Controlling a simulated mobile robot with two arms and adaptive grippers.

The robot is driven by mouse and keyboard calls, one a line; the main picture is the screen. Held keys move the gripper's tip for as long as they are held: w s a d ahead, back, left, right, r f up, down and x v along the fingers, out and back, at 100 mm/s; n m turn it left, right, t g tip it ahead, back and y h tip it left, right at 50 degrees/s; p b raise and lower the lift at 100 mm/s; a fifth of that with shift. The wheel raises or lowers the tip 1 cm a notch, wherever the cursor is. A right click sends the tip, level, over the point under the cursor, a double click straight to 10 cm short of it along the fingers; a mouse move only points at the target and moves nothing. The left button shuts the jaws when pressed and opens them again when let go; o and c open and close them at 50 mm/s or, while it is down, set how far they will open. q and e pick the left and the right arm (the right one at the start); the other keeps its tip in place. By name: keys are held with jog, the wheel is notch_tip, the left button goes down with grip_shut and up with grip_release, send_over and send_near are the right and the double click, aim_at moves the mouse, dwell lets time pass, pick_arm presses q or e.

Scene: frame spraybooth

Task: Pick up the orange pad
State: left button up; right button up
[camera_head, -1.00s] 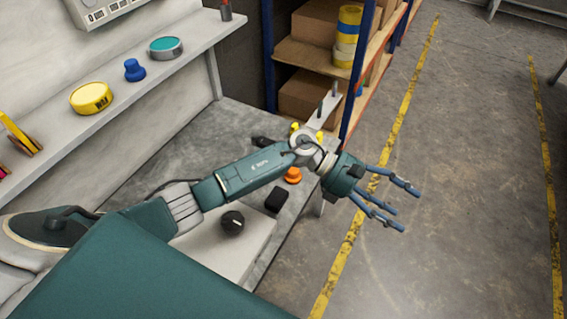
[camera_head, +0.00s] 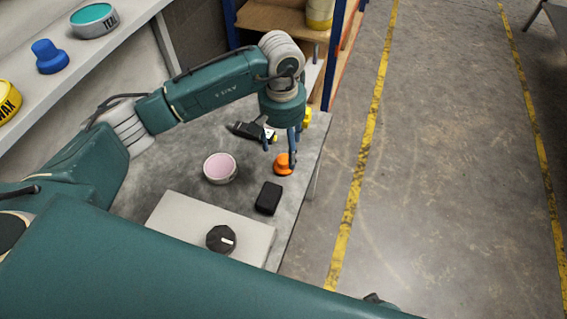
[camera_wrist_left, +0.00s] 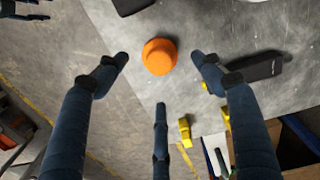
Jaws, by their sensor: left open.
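The orange pad (camera_head: 280,169) is a small round piece with a raised knob, on the grey worktable near its right edge. My left gripper (camera_head: 283,148) points down just above it, with the fingers partly overlapping it in the head view. In the left wrist view the pad (camera_wrist_left: 159,57) lies between the spread fingers of the left gripper (camera_wrist_left: 158,78), with clear gaps around it. The left gripper is open and empty. Dark blue fingers, apparently my right gripper (camera_wrist_left: 22,9), are cut off at the top left of the wrist view.
A black box (camera_head: 268,198) lies close in front of the pad. A pink-topped tin (camera_head: 220,168) stands to its left. A black tool (camera_head: 245,131) and a yellow item (camera_head: 307,117) lie behind. A panel with a black knob (camera_head: 221,239) is nearer. The shelf (camera_head: 112,50) is at left.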

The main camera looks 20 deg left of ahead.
aim_at(283, 159)
pick_arm(q)
jog(key=f, duration=0.4)
jog(key=shift+s+f, duration=0.2)
jog(key=shift+s, duration=0.15)
jog(key=shift+f, duration=0.35)
jog(key=shift+w+f, duration=0.1)
jog(key=shift+f, duration=0.05)
jog(key=c, duration=1.2)
jog(key=shift+c, duration=0.3)
pick_arm(e)
jog(key=shift+w+r, duration=0.15)
jog(key=shift+w, duration=0.05)
pick_arm(q)
notch_tip(283, 159, up, 20)
jog(key=p, duration=0.1)
pick_arm(e)
jog(key=shift+s+d+f, duration=0.1)
jog(key=shift+s+f, duration=0.45)
jog(key=shift+f, duration=0.25)
jog(key=shift+s+f, duration=0.5)
jog(key=shift+f, duration=0.25)
